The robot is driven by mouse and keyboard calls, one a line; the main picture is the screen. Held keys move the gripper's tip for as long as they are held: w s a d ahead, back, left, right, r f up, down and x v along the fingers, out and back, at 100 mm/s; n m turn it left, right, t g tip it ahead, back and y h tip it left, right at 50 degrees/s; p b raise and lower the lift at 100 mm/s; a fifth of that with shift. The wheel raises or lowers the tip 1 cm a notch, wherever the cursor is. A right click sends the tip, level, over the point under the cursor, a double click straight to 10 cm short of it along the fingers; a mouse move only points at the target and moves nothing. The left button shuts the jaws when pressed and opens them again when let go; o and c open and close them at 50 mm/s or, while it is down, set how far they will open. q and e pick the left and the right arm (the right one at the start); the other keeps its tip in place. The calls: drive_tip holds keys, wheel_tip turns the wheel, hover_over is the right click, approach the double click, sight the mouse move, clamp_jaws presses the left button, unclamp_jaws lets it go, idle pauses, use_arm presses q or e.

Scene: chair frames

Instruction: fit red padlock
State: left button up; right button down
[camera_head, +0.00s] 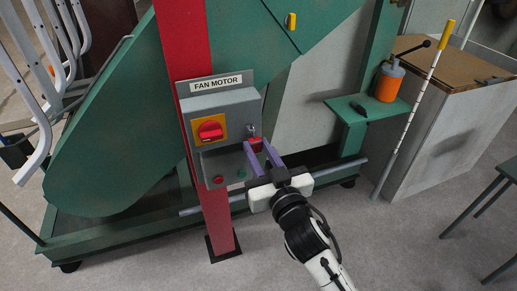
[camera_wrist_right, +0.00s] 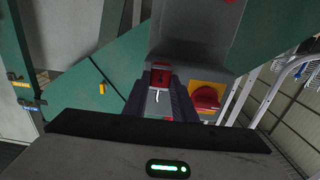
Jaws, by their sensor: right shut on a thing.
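The grey fan motor switch box (camera_head: 228,108) is fixed to a red post, under a "FAN MOTOR" label. Its red rotary knob (camera_head: 210,130) sits on a yellow plate and also shows in the right wrist view (camera_wrist_right: 207,97). My right gripper (camera_head: 258,145) is shut on the small red padlock (camera_head: 256,141), close to the box's right edge. A small metal part (camera_head: 251,130) shows at the box edge just above the padlock. In the right wrist view the padlock (camera_wrist_right: 160,76) sits between the fingertips. I cannot tell whether its shackle is engaged. My left gripper is out of view.
A lower grey panel with a red button (camera_head: 219,180) and a green button (camera_head: 241,173) is beside the gripper. A green shelf (camera_head: 345,107) holds an orange can (camera_head: 389,82). A striped pole (camera_head: 416,105) leans against a grey cabinet at right.

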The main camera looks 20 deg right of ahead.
drive_tip(key=shift+f, duration=0.4)
drive_tip(key=c, duration=1.4)
unclamp_jaws()
drive_tip(key=shift+c, duration=0.3)
